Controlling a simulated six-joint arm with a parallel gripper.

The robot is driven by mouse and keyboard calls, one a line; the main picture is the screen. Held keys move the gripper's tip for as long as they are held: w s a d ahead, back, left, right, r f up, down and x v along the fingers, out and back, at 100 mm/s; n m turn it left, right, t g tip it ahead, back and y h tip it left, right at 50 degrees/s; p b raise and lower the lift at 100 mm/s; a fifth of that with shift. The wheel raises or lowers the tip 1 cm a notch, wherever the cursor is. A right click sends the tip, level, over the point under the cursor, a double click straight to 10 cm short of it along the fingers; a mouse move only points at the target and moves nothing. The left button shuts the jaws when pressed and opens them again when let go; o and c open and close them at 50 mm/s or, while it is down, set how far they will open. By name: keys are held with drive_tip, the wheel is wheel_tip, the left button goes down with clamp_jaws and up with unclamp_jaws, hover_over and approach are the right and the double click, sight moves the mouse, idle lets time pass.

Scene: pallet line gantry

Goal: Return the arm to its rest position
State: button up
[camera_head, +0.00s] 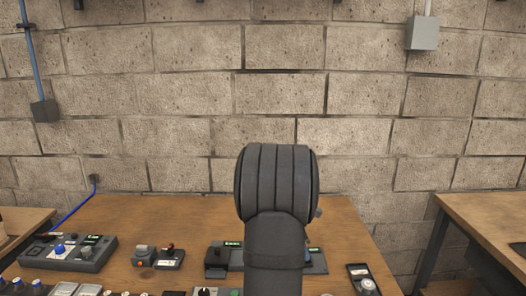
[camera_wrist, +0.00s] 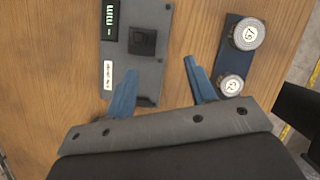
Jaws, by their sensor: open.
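My gripper (camera_wrist: 160,66) shows in the wrist view as two blue fingers on a dark mount. The fingers are spread apart with nothing between them, above a wooden table (camera_wrist: 60,50). In the head view my own arm rises in the middle and hides part of the table; the gripper fingers cannot be seen there.
A grey panel (camera_wrist: 152,80) with a green display and black block lies beyond the fingers. A dark blue plate (camera_wrist: 233,62) with two round knobs is right of it. In the head view, control boxes (camera_head: 84,262) line the table (camera_head: 200,212) before a block wall.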

drive_tip(key=shift+w+a+f, duration=0.5)
drive_tip(key=shift+a, duration=0.15)
drive_tip(key=shift+w+a+f, duration=0.45)
drive_tip(key=shift+a+f, duration=0.05)
drive_tip(key=shift+a, duration=0.1)
drive_tip(key=s+d+r+m+g, duration=0.1)
drive_tip(key=s+d+r+m, duration=0.1)
drive_tip(key=s+d, duration=0.3)
drive_tip(key=s+d+r+m+g, duration=0.1)
drive_tip(key=s+d+m, duration=0.3)
drive_tip(key=d, duration=0.8)
drive_tip(key=shift+s+d+r+m+g, duration=0.3)
drive_tip(key=shift+s+d+r+m, duration=0.1)
drive_tip(key=shift+r, duration=0.3)
